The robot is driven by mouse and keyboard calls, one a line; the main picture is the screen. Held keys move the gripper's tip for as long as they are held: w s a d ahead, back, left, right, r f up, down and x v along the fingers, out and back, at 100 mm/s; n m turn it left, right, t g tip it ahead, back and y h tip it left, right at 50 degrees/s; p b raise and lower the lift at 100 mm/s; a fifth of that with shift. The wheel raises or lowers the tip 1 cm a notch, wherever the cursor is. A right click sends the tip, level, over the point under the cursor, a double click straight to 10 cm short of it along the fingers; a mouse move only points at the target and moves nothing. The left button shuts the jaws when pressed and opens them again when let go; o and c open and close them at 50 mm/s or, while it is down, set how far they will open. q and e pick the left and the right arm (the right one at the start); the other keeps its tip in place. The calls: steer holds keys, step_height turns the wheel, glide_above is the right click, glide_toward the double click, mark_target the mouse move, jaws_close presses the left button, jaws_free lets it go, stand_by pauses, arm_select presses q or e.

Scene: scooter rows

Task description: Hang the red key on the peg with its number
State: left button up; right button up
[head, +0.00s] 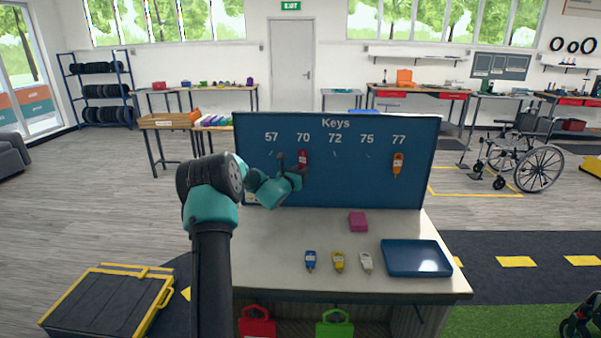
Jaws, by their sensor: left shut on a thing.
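My left gripper (299,167) is at the blue key board (345,187), below the number 70. It is shut on the red key (303,157), which is upright against or just in front of the board. The number on the red key is too small to read. I cannot tell whether the key is on the peg under 70. The board shows the numbers 57, 70, 72, 75 and 77 in a row. An orange key (398,165) hangs under 77. My right gripper is out of view.
A blue key (311,260), a yellow key (338,261) and a white key (366,262) lie on the table (285,240). A magenta block (358,222) and a blue tray (416,258) are on its right. My left arm covers the table's left edge.

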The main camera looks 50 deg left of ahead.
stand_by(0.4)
arm_select(q)
steer(key=o, duration=1)
steer(key=shift+o, duration=0.2)
steer(key=shift+s, duration=0.15)
steer(key=v, duration=1.7)
steer(key=shift+d, duration=0.15)
steer(key=shift+f, duration=0.1)
